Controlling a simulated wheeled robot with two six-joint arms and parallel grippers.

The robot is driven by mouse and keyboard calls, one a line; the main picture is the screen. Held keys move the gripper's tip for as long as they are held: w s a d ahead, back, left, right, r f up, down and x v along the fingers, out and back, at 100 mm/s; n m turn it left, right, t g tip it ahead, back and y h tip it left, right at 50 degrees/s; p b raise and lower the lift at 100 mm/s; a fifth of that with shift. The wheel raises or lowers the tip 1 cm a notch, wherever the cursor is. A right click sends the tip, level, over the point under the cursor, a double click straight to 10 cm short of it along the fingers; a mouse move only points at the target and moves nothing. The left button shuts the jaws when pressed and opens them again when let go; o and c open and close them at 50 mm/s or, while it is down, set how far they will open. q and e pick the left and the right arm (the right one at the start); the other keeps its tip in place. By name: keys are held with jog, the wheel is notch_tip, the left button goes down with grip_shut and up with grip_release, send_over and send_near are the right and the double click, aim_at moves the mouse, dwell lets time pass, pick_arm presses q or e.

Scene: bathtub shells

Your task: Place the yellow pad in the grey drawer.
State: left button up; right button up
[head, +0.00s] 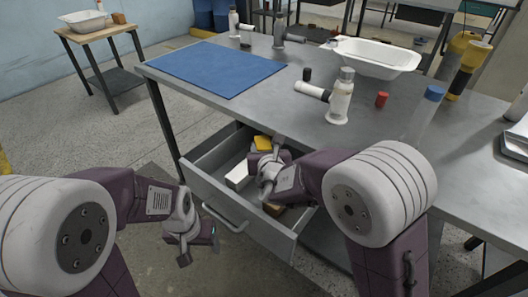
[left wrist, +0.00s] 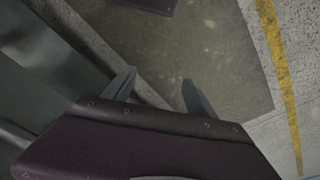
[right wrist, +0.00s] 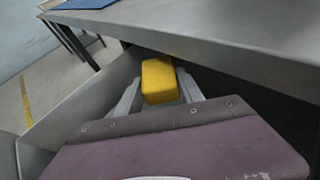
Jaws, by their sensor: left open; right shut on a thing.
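The yellow pad (head: 263,143) is a small block held by my right gripper (head: 268,152), which is shut on it. In the right wrist view the yellow pad (right wrist: 159,80) sits between the two fingers. The grey drawer (head: 232,196) is pulled out under the table, and the pad is over its open inside, close to the table's edge. How high the pad is above the drawer floor is hard to tell. My left gripper (left wrist: 155,90) is open and empty; in the head view it is in front of the drawer, left of its handle (head: 225,219).
A white block (head: 238,175) and a brown block (head: 272,209) lie in the drawer. The grey table (head: 285,110) overhangs the drawer's back. On it are a blue mat (head: 215,67), bottles (head: 341,97), a red cap (head: 382,99) and a white basin (head: 375,57).

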pick_arm(q)
jog(key=shift+f, duration=0.2)
pick_arm(e)
jog(key=shift+s+f, duration=0.1)
jog(key=shift+f, duration=0.2)
jog(key=shift+f+b, duration=0.7)
jog(key=shift+b, duration=0.05)
pick_arm(q)
jog(key=shift+f, duration=0.85)
pick_arm(e)
jog(key=shift+r, duration=0.1)
jog(key=o, duration=1.3)
pick_arm(q)
jog(key=shift+r, duration=0.15)
pick_arm(e)
notch_tip(320, 180, up, 2)
jog(key=p, duration=0.2)
jog(key=shift+p, duration=0.35)
pick_arm(q)
jog(key=shift+r+p, duration=1)
jog(key=shift+r, duration=1.15)
pick_arm(e)
jog(key=shift+f+v, duration=0.15)
jog(key=shift+v, duration=2.8)
jog(key=shift+f+v, duration=0.15)
jog(key=shift+v, duration=2.75)
